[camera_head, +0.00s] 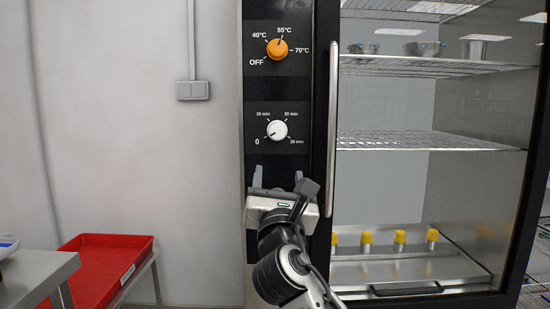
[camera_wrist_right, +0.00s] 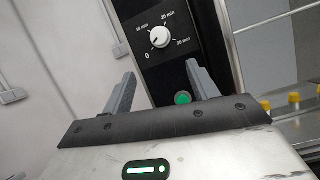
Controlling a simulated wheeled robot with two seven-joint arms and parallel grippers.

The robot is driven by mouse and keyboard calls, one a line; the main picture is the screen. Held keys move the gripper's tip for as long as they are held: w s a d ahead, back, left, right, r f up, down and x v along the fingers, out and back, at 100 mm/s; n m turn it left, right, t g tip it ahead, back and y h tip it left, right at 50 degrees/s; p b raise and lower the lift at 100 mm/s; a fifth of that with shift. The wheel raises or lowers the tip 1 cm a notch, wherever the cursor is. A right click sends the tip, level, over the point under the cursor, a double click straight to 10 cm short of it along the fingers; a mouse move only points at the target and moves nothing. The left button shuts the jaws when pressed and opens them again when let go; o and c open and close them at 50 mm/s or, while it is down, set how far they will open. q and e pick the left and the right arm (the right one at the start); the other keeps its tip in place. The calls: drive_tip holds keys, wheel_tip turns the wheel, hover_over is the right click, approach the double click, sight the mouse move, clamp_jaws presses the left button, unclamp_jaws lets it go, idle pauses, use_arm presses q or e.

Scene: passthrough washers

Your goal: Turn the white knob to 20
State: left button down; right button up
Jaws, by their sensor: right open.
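The white knob (camera_head: 277,130) is on the black panel at the left of the cabinet, with a dial marked 0, 10 min, 20 min and 30 min. Its pointer appears turned toward the lower left, near 0. The knob also shows in the right wrist view (camera_wrist_right: 160,40), beyond the fingertips. My right gripper (camera_head: 278,178) is open and empty, just below the knob and apart from it. Its two fingers also show in the right wrist view (camera_wrist_right: 160,82), spread apart. My left gripper is not in view.
An orange temperature knob (camera_head: 277,49) sits above the white one. A green button (camera_wrist_right: 183,98) is below the white knob. A vertical door handle (camera_head: 332,130) runs close to the right. A red tray (camera_head: 100,270) stands at the lower left. Yellow-capped bottles (camera_head: 366,237) stand inside the cabinet.

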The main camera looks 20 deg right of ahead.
sight(277, 135)
drive_tip(key=x, duration=1.6)
drive_tip(key=shift+c, duration=0.3)
drive_tip(key=shift+a, duration=0.1)
drive_tip(key=c, duration=0.9)
